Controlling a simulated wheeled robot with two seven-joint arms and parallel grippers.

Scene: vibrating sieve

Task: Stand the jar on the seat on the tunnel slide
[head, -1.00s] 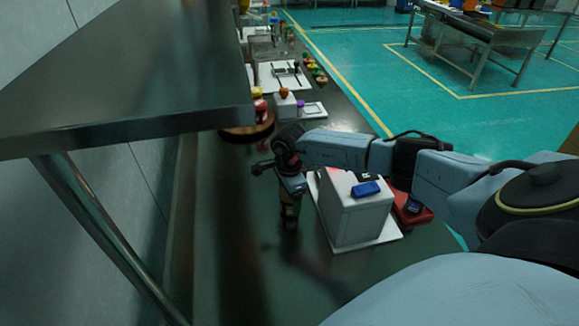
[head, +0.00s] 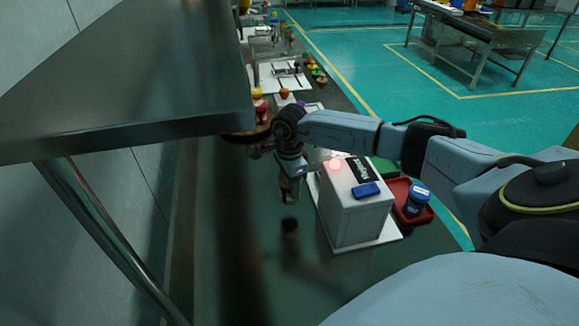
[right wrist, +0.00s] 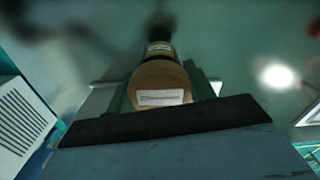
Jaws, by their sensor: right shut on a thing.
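In the head view my right gripper (head: 290,178) points down and is shut on a brownish jar (head: 289,192), held upright above the dark bench left of a white box. In the right wrist view the jar (right wrist: 160,82) shows tan with a white label, between the fingers; the bench below is blurred. A dark reflection or shadow lies under it, apart from it. I cannot make out with certainty the tunnel slide or its seat. My left gripper is not in view.
The white box (head: 351,215) has a glowing red light, a black panel and a blue item (head: 366,189) on top. A red tray (head: 398,186) with a blue jar (head: 417,202) stands to its right. A dark shelf (head: 130,90) overhangs on the left. The near bench is clear.

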